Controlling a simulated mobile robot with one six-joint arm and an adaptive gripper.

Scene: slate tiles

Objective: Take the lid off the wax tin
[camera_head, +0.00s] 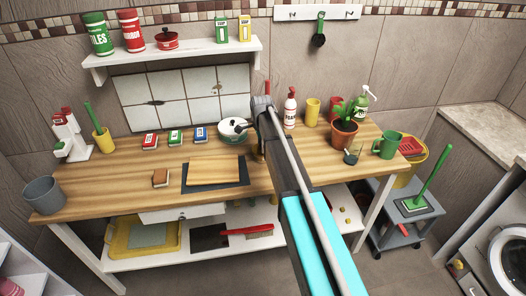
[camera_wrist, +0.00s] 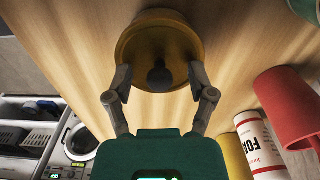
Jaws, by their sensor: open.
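The wax tin (camera_wrist: 160,30) appears to be the round, brownish-gold tin at the top middle of the wrist view. A dark round knob (camera_wrist: 160,78) stands at the middle of its lid. My gripper (camera_wrist: 160,76) is open, with one finger to each side of the knob, close to the tin's rim. I cannot tell whether the fingers touch the tin. In the head view my arm hides most of the tin and the gripper at the middle of the wooden table.
A white pan (camera_head: 229,137) is just left of my arm. To the right stand a foam bottle (camera_head: 290,110), a yellow cup (camera_head: 312,113), a potted plant (camera_head: 344,132), a dark glass (camera_head: 352,154) and a green mug (camera_head: 388,146). A cutting board (camera_head: 214,171) lies in front.

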